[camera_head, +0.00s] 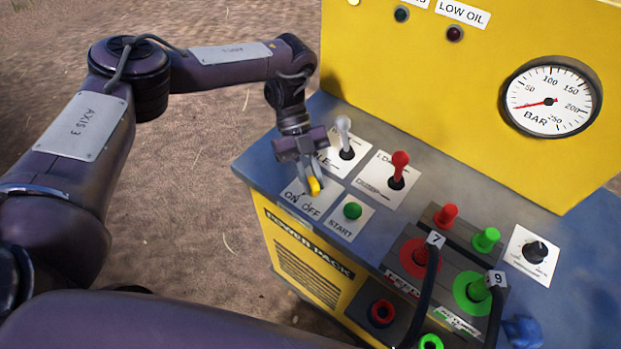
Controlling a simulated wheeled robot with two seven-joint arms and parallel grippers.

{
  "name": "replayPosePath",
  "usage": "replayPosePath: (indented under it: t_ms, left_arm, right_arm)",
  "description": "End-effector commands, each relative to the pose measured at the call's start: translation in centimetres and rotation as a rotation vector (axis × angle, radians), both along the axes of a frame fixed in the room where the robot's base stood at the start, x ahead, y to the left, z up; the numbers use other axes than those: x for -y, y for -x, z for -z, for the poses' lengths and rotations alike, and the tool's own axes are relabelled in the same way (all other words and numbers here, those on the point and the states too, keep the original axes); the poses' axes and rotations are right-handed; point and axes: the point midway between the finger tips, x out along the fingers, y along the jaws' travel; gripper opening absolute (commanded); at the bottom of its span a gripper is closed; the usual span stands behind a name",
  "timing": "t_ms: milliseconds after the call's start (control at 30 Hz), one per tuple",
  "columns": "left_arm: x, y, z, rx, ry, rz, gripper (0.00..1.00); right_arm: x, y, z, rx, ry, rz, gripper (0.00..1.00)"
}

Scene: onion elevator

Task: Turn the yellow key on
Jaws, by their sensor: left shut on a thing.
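The yellow key (314,186) stands on the white ON/OFF plate (299,203) at the left front of the blue panel top. My left gripper (311,181) comes down from above and is shut on the yellow key. The fingers hide part of the key, so I cannot tell exactly which mark it points to. My right gripper is not in view; a dark arm link of mine crosses the bottom of the picture.
A green START button (352,211) sits close to the right of the key. A white-knobbed lever (345,137) and a red-knobbed lever (399,170) stand behind. Hose couplings (420,258) fill the right front. A yellow panel with a pressure gauge (550,101) rises behind.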

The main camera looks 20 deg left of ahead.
Motion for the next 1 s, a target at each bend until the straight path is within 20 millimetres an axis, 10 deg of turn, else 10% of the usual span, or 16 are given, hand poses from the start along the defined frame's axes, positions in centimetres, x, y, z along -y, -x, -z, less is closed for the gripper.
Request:
replayPosePath:
  t_ms: [633,667,800,1000]
  left_arm:
    - [0.08,0.0,0.01,0.0,0.002,0.055,0.0]
    - [0.08,0.0,0.01,0.0,0.002,0.055,0.18]
    - [0.08,0.0,0.02,0.0,0.001,0.054,0.36]
    - [0.06,0.0,0.03,0.0,0.001,0.053,0.38]
  right_arm:
    - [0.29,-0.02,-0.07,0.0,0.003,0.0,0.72]
    - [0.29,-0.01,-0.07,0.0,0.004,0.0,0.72]
    - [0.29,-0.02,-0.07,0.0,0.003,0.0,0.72]
    - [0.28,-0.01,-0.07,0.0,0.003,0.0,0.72]
